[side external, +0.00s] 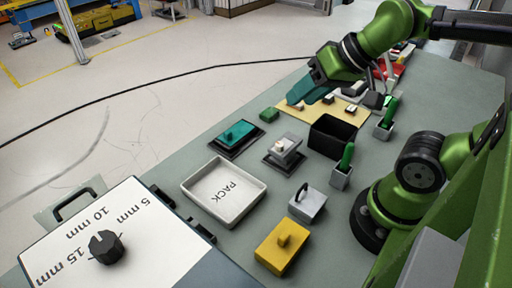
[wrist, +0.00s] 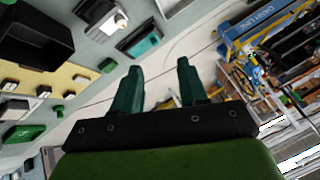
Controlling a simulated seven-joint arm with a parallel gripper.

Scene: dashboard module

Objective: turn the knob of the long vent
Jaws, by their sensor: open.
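My gripper (side external: 306,92) is raised over the far part of the bench, near the beige board. Its two teal fingers are apart with nothing between them, which also shows in the wrist view (wrist: 157,72). I cannot tell which part is the long vent. A black faceted knob (side external: 106,246) stands on a white panel (side external: 60,246) marked 5, 10 and 15 mm at the near left, far from my gripper. A yellow block (side external: 275,257) with a small raised stub sits at the near edge. A teal part (side external: 236,132) lies on a dark plate.
The beige board (side external: 350,116) with small parts lies below my gripper. A black open bin (side external: 333,137), a white PACK tray (side external: 188,186), a grey block with a black handle (side external: 307,203) and green-handled tools in grey holders (side external: 341,176) crowd the bench. The far right bench is clearer.

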